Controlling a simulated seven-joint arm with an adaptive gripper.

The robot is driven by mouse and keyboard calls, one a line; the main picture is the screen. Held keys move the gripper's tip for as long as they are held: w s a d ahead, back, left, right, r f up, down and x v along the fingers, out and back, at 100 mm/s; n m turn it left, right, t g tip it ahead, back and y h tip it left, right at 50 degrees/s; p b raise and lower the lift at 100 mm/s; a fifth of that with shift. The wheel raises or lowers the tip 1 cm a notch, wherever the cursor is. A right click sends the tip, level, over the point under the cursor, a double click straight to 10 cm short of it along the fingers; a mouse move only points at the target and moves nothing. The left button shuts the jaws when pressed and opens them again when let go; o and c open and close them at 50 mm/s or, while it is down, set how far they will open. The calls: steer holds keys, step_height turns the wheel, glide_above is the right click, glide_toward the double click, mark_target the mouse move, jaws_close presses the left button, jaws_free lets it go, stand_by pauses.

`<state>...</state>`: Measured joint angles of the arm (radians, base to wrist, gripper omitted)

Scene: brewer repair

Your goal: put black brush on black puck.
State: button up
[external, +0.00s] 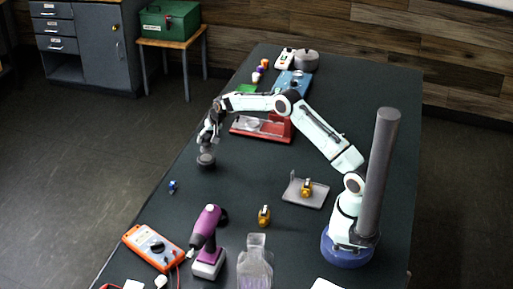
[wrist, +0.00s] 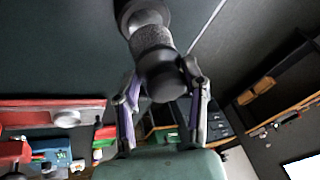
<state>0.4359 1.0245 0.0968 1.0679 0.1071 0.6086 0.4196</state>
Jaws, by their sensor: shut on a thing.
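My gripper (external: 208,143) is at the left side of the table, pointing down. In the wrist view my gripper (wrist: 164,88) has its two fingers on either side of a dark cylindrical handle, shut on it. This looks like the black brush (wrist: 153,42), with a rounded dark end near the fingers and a speckled grey middle. A wider dark round piece (wrist: 130,12) shows at its far end, cut by the picture's top edge. In the external view a dark disc (external: 206,159) sits just below my gripper. I cannot tell whether it is the black puck or the brush's own base.
A red tray (external: 262,138) lies right of my gripper. A grey tray with a yellow part (external: 306,198), a purple drill (external: 207,240), an orange meter (external: 153,248) and a clear bottle (external: 255,268) stand nearer. A grey round thing (external: 306,60) stands at the back.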

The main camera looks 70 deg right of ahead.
mark_target(206, 146)
steer(key=shift+w+d+f, duration=0.15)
steer(key=shift+w+f, duration=0.2)
steer(key=shift+f, duration=1.65)
steer(key=o, duration=1.2)
steer(key=shift+f, duration=0.1)
steer(key=shift+c, duration=0.2)
